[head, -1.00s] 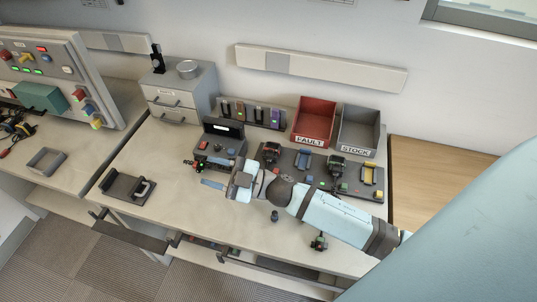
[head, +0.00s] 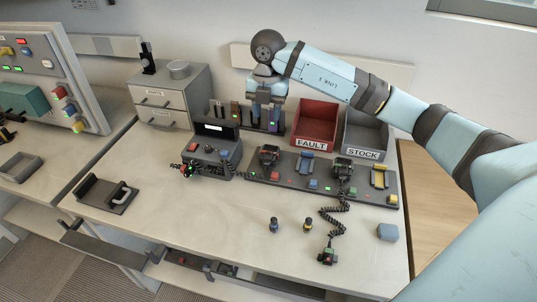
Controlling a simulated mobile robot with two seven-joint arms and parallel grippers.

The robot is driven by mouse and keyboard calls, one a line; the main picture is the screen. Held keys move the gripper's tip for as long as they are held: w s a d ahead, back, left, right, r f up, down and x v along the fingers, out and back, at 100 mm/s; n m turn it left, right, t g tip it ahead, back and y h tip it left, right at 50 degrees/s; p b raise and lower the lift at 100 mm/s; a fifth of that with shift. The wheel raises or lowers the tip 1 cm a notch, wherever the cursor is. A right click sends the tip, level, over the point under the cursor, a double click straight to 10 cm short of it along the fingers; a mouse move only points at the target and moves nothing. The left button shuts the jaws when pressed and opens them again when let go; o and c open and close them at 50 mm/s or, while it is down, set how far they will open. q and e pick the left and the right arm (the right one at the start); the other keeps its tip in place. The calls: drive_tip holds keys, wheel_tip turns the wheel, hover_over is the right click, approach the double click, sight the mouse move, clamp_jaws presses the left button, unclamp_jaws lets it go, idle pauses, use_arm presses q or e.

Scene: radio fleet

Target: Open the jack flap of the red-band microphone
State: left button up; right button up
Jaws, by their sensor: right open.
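A small dark microphone (head: 187,170) with red and green spots lies at the left front of the grey tester box (head: 213,152), with a coiled cord beside it. My right gripper (head: 265,100) is open, pointing down in front of the back rack (head: 272,122), well away from both microphones. My left gripper is not in view.
A dock strip (head: 230,172) holds dark radios and blue and yellow cradles. Red FAULT (head: 309,145) and grey STOCK (head: 362,154) bins stand behind.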

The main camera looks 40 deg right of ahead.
sight(268, 152)
drive_tip(key=f, duration=1.3)
drive_tip(key=shift+d+f+b, duration=0.25)
drive_tip(key=shift+f+b, duration=0.05)
drive_tip(key=shift+b, duration=0.1)
clamp_jaws()
